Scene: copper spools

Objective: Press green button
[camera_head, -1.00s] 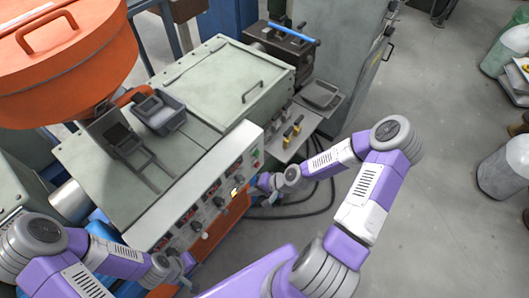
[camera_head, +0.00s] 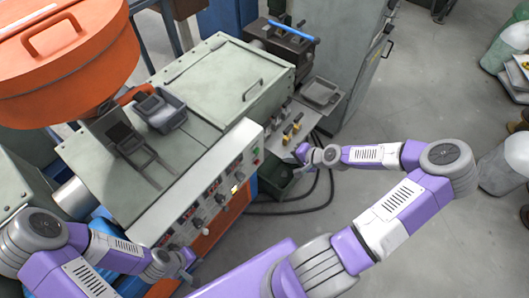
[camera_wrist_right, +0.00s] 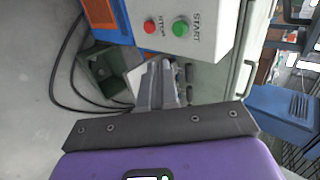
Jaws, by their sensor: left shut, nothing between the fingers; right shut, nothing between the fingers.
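The green button (camera_wrist_right: 181,28), labelled START, sits on the white control panel (camera_wrist_right: 211,40) in the right wrist view. A red button (camera_wrist_right: 150,26), labelled STOP, is beside it. In the head view the panel (camera_head: 243,136) runs along the front of the grey machine, and the buttons at its right end look tiny. My right gripper (camera_head: 301,153) is shut and empty, to the right of the panel end and apart from it. In the right wrist view its closed fingers (camera_wrist_right: 157,70) are below the buttons in the picture. My left gripper (camera_head: 187,262) is low at the panel's left end.
Yellow-handled levers (camera_head: 292,128) stand on a small shelf close to my right gripper. A dark green bin (camera_head: 276,178) and black cables (camera_head: 322,190) lie below. An orange hopper (camera_head: 65,65) stands at the left.

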